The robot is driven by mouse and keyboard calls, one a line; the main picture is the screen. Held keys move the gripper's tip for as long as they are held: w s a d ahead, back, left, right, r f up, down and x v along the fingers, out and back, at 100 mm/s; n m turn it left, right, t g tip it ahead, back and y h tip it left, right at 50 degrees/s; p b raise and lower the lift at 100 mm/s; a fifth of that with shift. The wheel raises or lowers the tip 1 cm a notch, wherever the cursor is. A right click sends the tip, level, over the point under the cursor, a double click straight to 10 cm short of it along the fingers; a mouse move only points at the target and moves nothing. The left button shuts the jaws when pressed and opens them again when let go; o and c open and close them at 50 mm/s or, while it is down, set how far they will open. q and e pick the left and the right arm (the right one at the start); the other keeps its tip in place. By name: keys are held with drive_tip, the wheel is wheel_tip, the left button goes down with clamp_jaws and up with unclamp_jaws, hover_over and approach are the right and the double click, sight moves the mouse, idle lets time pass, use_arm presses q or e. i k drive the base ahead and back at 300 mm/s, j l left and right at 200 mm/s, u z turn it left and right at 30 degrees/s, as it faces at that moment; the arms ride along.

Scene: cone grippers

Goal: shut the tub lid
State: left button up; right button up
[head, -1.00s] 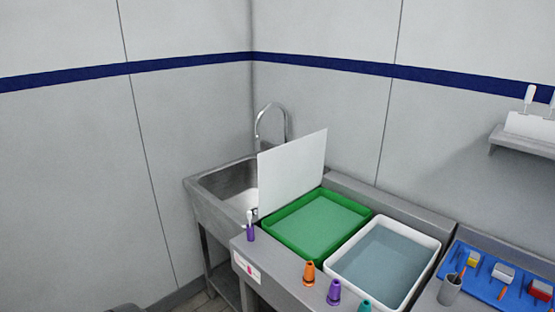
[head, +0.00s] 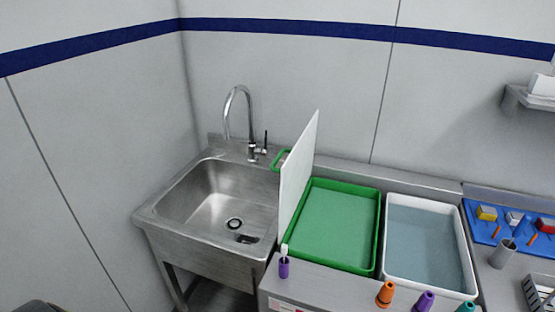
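The tub lid seems to be the white panel (head: 301,170) standing upright along the left side of the green tub (head: 331,265). The green tub is open, and its flat pale green inside shows. A green handle-like loop (head: 280,160) shows behind the panel's far edge. A white tub (head: 431,284) with blue-grey contents stands open to the right of the green one. Neither of my grippers is in view.
A steel sink (head: 215,200) with a tall faucet (head: 228,110) is left of the panel. A purple piece with a white top (head: 284,267) stands by the panel's near end. Orange (head: 385,293), purple (head: 424,301) and teal (head: 465,307) cones line the front edge. A blue tray (head: 490,232) is at right.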

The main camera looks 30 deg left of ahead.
sight(296, 171)
drive_tip(key=i+j, duration=0.1)
drive_tip(key=j, duration=0.4)
drive_tip(key=i+j+z, duration=0.1)
drive_tip(key=j, duration=0.4)
drive_tip(key=i+j, duration=0.15)
drive_tip(key=j, duration=0.35)
drive_tip(key=i+j+z, duration=0.1)
drive_tip(key=j, duration=0.4)
drive_tip(key=k+l+u, duration=0.2)
drive_tip(key=k+u, duration=0.15)
drive_tip(key=u, duration=0.15)
drive_tip(key=k+u, duration=0.3)
drive_tip(key=u, duration=0.15)
drive_tip(key=k+u, duration=0.35)
drive_tip(key=u, duration=0.15)
